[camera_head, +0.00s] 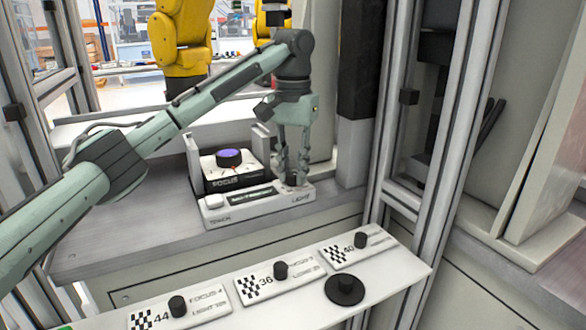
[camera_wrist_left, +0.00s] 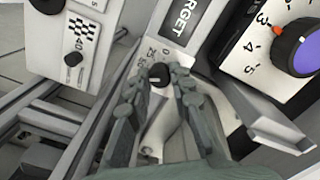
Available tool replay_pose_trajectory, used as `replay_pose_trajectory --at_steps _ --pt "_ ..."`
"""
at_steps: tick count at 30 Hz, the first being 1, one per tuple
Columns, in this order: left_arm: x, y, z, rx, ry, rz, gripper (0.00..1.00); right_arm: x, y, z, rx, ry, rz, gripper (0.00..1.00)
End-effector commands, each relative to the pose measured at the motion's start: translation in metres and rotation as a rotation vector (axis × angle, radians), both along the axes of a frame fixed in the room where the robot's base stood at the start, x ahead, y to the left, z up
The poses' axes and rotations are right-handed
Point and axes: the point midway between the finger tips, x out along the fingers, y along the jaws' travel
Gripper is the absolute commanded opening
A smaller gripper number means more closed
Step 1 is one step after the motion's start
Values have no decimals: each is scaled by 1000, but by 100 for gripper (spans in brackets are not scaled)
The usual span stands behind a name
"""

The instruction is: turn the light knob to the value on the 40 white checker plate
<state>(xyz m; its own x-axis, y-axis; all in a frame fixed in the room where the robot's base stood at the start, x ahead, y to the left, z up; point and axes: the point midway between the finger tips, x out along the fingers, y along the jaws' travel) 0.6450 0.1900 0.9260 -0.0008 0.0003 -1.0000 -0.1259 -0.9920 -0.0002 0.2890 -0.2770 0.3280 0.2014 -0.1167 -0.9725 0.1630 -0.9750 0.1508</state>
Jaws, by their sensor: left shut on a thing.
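The light knob (camera_wrist_left: 159,72) is a small black knob on the white control panel (camera_head: 240,212), in the corner marked LIGHT. In the head view my left gripper (camera_head: 293,178) reaches down onto it and mostly hides it. In the left wrist view the fingers (camera_wrist_left: 152,84) are closed about the knob, with a few scale numbers beside it; its exact setting is hard to read. The 40 white checker plate (camera_head: 347,251) lies at the right end of the white shelf, with a black knob on it. It also shows in the left wrist view (camera_wrist_left: 80,45). My right gripper is not in view.
The focus box (camera_head: 222,182) with a purple-topped knob (camera_head: 229,158) stands behind the panel. Plates 36 (camera_head: 262,287) and 44 (camera_head: 160,318) and a black round piece (camera_head: 344,290) lie on the shelf (camera_head: 400,272). Metal frame posts (camera_head: 460,120) stand to the right.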

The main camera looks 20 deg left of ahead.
Motion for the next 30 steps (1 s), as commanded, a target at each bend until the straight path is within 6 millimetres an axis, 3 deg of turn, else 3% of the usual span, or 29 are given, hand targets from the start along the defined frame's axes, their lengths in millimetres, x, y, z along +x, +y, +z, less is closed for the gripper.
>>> replay_pose_trajectory --at_steps 12,29,30 --pt "1 1 1 0 -3 206 0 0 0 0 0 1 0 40" --pt "1 1 1 0 -4 239 0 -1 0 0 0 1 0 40" --pt "1 1 1 0 -4 239 22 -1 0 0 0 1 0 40"
